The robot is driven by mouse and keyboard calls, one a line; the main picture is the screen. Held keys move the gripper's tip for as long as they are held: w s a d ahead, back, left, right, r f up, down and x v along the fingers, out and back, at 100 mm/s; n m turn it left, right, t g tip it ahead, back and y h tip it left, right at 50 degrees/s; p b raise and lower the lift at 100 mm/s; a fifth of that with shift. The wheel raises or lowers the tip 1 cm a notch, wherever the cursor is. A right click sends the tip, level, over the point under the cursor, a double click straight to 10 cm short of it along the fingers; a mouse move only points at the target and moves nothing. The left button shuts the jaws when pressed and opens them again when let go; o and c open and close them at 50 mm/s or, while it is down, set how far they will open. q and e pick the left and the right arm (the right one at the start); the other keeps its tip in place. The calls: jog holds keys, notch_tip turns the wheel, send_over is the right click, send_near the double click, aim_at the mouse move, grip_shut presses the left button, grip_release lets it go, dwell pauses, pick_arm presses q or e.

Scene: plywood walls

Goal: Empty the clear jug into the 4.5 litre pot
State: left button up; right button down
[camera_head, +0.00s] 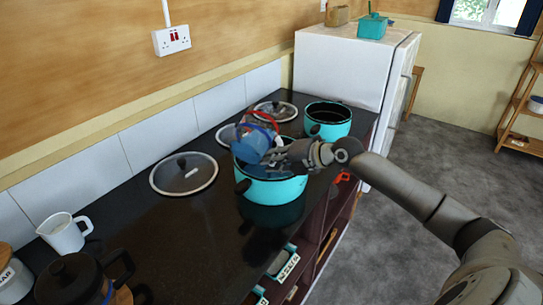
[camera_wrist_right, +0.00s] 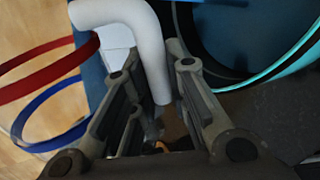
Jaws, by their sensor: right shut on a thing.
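The clear jug (camera_head: 251,146), with blue showing in it and a red ring at one end, is tilted over the nearer teal pot (camera_head: 277,191). My right gripper (camera_head: 280,153) is shut on the jug's white handle. In the right wrist view the gripper (camera_wrist_right: 160,95) has the pale handle (camera_wrist_right: 149,45) between its fingers, with the jug's clear wall and red and blue bands (camera_wrist_right: 45,100) at left. The pot's teal rim (camera_wrist_right: 275,68) is at right. A blue patch shows inside the pot. A second teal pot (camera_head: 328,130) stands farther back. No capacity marking is readable. My left gripper is out of view.
A glass lid (camera_head: 183,174) lies on the black counter (camera_head: 190,235) left of the nearer pot; another lid (camera_head: 276,110) lies behind. A white fridge (camera_head: 345,65) closes the counter's far end.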

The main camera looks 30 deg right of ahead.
jog(key=shift+w+d+f+m+y+b, duration=0.2)
jog(key=shift+d+m+y+b, duration=0.15)
jog(key=shift+b, duration=0.3)
dwell(0.4)
jog(key=shift+s+a+f+m+g+y+b, duration=0.2)
jog(key=shift+a+m+g+y+b, duration=0.1)
jog(key=shift+m+g+y+b, duration=0.25)
dwell(0.9)
